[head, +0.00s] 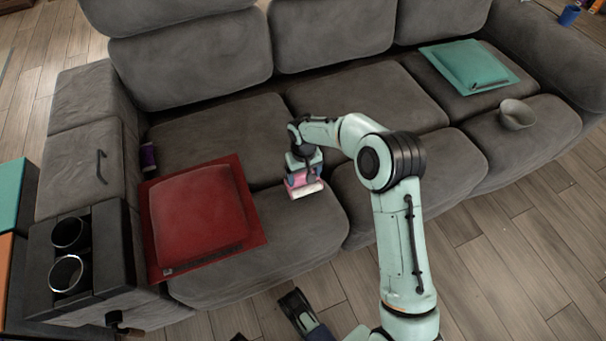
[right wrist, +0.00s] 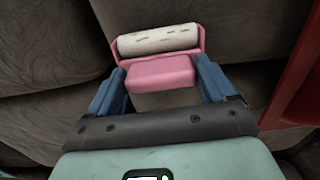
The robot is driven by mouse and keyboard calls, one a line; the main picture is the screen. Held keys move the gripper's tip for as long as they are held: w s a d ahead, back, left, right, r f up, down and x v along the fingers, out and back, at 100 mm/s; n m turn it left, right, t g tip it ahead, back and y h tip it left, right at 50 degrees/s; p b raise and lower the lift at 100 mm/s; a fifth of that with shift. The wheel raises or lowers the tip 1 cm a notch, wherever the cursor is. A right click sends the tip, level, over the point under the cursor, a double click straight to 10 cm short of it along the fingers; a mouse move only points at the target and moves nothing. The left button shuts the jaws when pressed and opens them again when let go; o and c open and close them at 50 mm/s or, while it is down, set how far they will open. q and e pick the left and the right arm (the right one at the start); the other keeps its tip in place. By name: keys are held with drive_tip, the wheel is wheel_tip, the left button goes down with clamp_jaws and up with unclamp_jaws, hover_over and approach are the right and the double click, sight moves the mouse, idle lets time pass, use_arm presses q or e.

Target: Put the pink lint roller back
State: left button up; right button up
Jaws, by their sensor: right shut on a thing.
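The pink lint roller (head: 303,184) is in my right gripper (head: 304,177), over the front of the sofa seat, right of the red cushion. In the right wrist view the pink handle part of the lint roller (right wrist: 162,73) sits between the two blue fingers of my right gripper (right wrist: 162,82). Its white roll points away from the palm. The gap between roller and seat cannot be judged. A dark and blue part at the bottom of the head view may belong to my left gripper (head: 305,315); its fingers are not clear.
The grey sofa (head: 235,118) fills the view. A red cushion (head: 198,213) lies left, a teal cushion (head: 469,65) and a grey bowl (head: 516,114) right. A purple object (head: 148,157) is by the left armrest, which has two cup holders (head: 68,272). The middle seats look clear.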

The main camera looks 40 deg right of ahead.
drive_tip(key=shift+r, duration=0.1)
drive_tip(key=shift+f, duration=0.2)
drive_tip(key=o, duration=0.8)
use_arm(q)
drive_tip(key=shift+s, duration=0.15)
use_arm(e)
drive_tip(key=shift+o, duration=0.2)
drive_tip(key=shift+r, duration=0.1)
use_arm(q)
drive_tip(key=w+d+r+t+p, duration=0.1)
drive_tip(key=w+r+p, duration=0.2)
drive_tip(key=w+r, duration=0.1)
drive_tip(key=shift+r+t, duration=0.3)
drive_tip(key=shift+r, duration=0.25)
use_arm(e)
wheel_tip(320, 180, up, 12)
use_arm(q)
drive_tip(key=shift+d, duration=0.15)
use_arm(e)
drive_tip(key=shift+r, duration=0.2)
